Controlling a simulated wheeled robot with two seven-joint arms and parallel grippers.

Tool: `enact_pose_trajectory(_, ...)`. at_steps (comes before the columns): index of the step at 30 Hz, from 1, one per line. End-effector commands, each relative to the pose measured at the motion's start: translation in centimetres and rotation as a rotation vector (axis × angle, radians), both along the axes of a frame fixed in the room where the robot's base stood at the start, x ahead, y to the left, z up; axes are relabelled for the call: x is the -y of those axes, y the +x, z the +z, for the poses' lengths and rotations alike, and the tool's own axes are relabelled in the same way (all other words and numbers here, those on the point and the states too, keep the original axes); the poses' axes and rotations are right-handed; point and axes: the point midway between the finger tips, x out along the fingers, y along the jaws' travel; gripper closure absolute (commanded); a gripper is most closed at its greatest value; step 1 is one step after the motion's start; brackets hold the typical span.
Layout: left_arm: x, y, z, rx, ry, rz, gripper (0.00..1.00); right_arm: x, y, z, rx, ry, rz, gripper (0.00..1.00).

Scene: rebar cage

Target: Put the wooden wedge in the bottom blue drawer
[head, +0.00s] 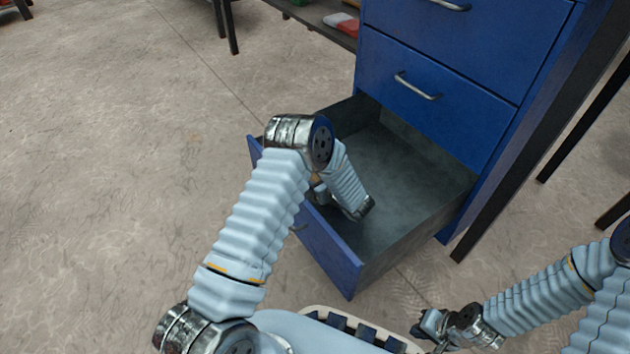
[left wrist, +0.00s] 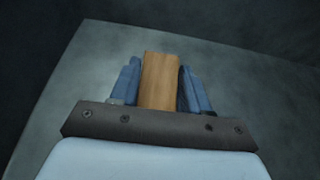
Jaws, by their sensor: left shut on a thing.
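The bottom blue drawer (head: 335,250) is pulled open, and its grey inside shows in the head view. My left arm reaches over its front panel into the drawer space. In the left wrist view, my left gripper (left wrist: 158,82) is shut on the wooden wedge (left wrist: 160,70), a tan block held between blue fingers. Grey drawer floor shows behind it; I cannot tell whether the wedge touches it. In the head view the left gripper is largely hidden by my arm. My right gripper (head: 432,325) is low at the right, outside the drawer, its jaws unclear.
The blue cabinet (head: 440,90) has closed drawers above the open one, with metal handles (head: 417,86). Dark table legs stand at the right and top left. A shelf with red and white items (head: 340,22) is behind. The concrete floor at left is clear.

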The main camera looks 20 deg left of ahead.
Motion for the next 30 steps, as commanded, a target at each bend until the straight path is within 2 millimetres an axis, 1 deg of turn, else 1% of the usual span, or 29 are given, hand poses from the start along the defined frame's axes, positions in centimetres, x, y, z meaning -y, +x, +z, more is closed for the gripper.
enact_pose_trajectory(4,0.0,0.0,0.2,0.001,-0.001,-0.001,0.84,0.0,0.0,0.1,0.0,0.0,0.0,1.0)
enact_pose_trajectory(8,0.1,0.0,-0.1,0.0,0.0,-0.001,0.84,0.0,0.0,0.1,0.0,0.0,0.0,1.0)
enact_pose_trajectory(9,0.1,0.0,-0.1,0.0,0.0,-0.001,0.48,0.0,0.0,0.1,0.0,0.0,0.0,1.0)
enact_pose_trajectory(13,0.1,0.0,-0.1,0.0,0.0,-0.001,0.28,0.0,0.0,0.1,0.0,0.0,0.0,1.0)
enact_pose_trajectory(20,0.0,0.0,-0.1,0.0,0.0,-0.001,0.28,0.0,0.0,0.1,0.0,0.0,0.0,1.0)
enact_pose_trajectory(23,0.2,0.0,0.3,0.001,-0.001,-0.001,0.28,0.0,0.0,0.2,0.0,0.0,0.0,1.0)
enact_pose_trajectory(26,1.3,-0.6,0.9,-0.001,-0.001,-0.004,0.28,0.0,0.0,0.6,0.0,0.0,0.0,1.0)
enact_pose_trajectory(30,3.5,-1.9,2.0,0.0,0.0,-0.005,0.28,0.0,0.0,1.1,-0.002,0.0,0.002,1.0)
